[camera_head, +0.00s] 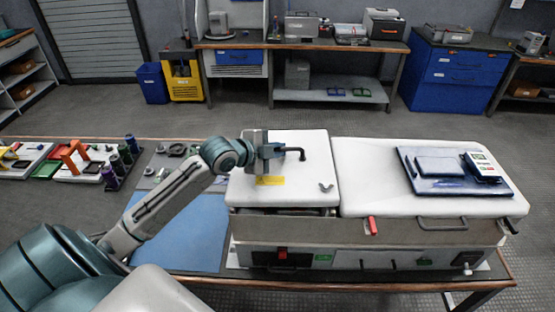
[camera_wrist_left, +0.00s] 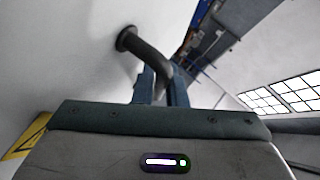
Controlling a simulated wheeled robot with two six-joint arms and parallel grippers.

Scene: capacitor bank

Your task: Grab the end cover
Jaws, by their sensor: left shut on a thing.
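The end cover (camera_head: 300,190) is the white, square-shaped left lid on top of the grey cabinet, with a yellow label and a dark bent handle (camera_head: 296,153). My left gripper (camera_head: 278,152) reaches over the cover from the left and is shut on that handle. In the left wrist view, the two fingers (camera_wrist_left: 161,88) close around the dark handle (camera_wrist_left: 148,58), which rises from the white surface of the cover (camera_wrist_left: 75,55). The cover appears to sit on the cabinet, beside the longer white cover. My right gripper is not in view.
The longer white cover (camera_head: 370,185) bears a blue tray (camera_head: 418,187) with a device on it. The cabinet (camera_head: 350,257) has a red switch on its front. Blue mat (camera_head: 190,240) and trays of small parts lie to the left on the table. A workbench stands behind, across open floor.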

